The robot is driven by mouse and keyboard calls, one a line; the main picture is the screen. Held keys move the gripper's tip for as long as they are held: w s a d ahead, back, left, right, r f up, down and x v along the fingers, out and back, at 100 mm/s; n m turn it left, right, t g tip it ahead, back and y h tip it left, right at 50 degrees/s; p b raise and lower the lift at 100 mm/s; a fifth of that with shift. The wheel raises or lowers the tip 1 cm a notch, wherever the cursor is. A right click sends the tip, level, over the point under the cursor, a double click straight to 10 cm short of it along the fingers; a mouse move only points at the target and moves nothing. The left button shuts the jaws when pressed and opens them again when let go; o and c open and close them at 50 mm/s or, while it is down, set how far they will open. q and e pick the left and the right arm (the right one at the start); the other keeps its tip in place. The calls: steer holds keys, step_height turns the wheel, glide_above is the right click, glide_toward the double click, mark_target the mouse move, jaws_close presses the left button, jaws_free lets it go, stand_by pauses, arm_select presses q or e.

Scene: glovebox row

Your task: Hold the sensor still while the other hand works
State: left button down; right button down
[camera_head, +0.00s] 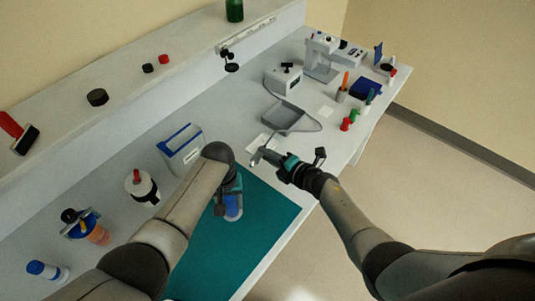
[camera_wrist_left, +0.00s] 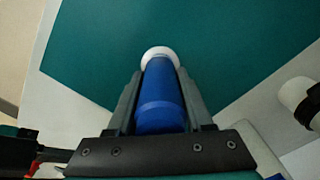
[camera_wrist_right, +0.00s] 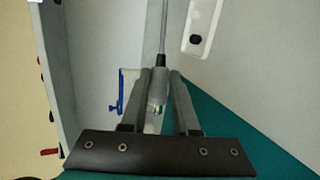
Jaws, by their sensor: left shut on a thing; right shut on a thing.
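My left gripper (camera_head: 230,200) is shut on a blue cylinder with a white end (camera_head: 233,210), which looks like the sensor. It is held over the teal mat (camera_head: 265,215); the left wrist view shows the blue body (camera_wrist_left: 158,100) between the fingers, white end outward. My right gripper (camera_head: 268,157) is shut on a grey metal plug (camera_wrist_right: 157,90) with a grey cable (camera_wrist_right: 164,30) running away from it. The plug is up and right of the sensor in the head view, apart from it. The left arm partly hides the sensor in the head view.
A grey tray (camera_head: 281,121) and a meter box (camera_head: 281,82) stand behind my right gripper. A white holder with a blue edge (camera_head: 181,147), a white bottle (camera_head: 141,187) and several other containers stand left of my left arm. The mat's right part is clear.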

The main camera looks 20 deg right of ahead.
mark_target(252, 166)
steer(key=shift+s+a, duration=2)
steer(key=shift+s, duration=0.1)
steer(key=shift+s+a, duration=1)
steer(key=shift+s, duration=0.05)
stand_by(0.8)
steer(key=c, duration=0.6)
jaws_free()
steer(key=shift+s, duration=0.1)
steer(key=v, duration=1.2)
steer(key=shift+a, duration=0.1)
